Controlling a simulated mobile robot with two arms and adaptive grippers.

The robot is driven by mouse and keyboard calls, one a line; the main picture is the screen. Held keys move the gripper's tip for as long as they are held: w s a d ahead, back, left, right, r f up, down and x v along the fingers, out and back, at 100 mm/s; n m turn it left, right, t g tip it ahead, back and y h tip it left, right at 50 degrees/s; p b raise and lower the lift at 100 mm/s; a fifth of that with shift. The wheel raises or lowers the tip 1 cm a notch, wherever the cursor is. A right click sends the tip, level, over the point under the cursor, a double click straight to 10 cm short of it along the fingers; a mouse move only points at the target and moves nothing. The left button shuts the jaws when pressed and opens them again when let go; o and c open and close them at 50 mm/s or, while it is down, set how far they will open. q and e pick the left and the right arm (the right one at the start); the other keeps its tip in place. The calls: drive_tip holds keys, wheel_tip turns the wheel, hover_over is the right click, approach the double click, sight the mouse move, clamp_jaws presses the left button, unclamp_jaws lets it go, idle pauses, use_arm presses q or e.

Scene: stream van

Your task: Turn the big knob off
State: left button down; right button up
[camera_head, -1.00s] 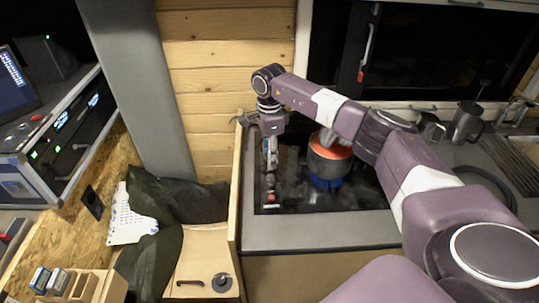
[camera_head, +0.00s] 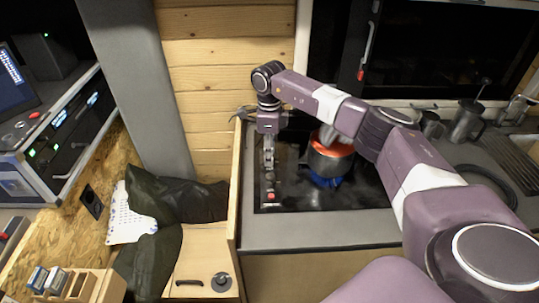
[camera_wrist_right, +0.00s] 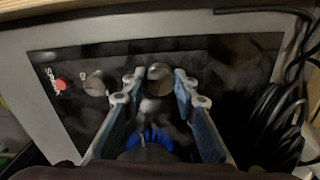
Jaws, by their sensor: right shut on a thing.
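The black stove panel (camera_head: 300,195) carries round knobs along its left side. In the right wrist view, the big knob (camera_wrist_right: 159,73) sits between the two fingertips of my right gripper (camera_wrist_right: 158,88), which is shut on it. A second knob (camera_wrist_right: 95,85) and a red button (camera_wrist_right: 61,84) are beside it. In the head view my right gripper (camera_head: 268,165) points down over the left strip of the panel and hides the knob. A blue flame (camera_wrist_right: 150,136) burns on the stove. My left gripper is not in view.
A pot with orange contents (camera_head: 330,158) stands over the flame, right of my gripper. A wooden partition (camera_head: 236,190) stands close on the left. A black cable (camera_wrist_right: 275,125) lies coiled beside the panel. Metal jugs (camera_head: 466,122) stand at the back right.

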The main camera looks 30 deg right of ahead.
drive_tip(key=m, duration=0.3)
drive_tip(key=shift+m, duration=0.3)
drive_tip(key=m, duration=0.3)
drive_tip(key=shift+m, duration=0.3)
drive_tip(key=m, duration=0.6)
drive_tip(key=shift+r+m, duration=0.1)
drive_tip(key=shift+m, duration=0.2)
drive_tip(key=shift+w, duration=0.1)
drive_tip(key=o, duration=1.2)
drive_tip(key=shift+c, duration=0.2)
drive_tip(key=shift+r, duration=0.1)
wheel_tip(320, 180, up, 12)
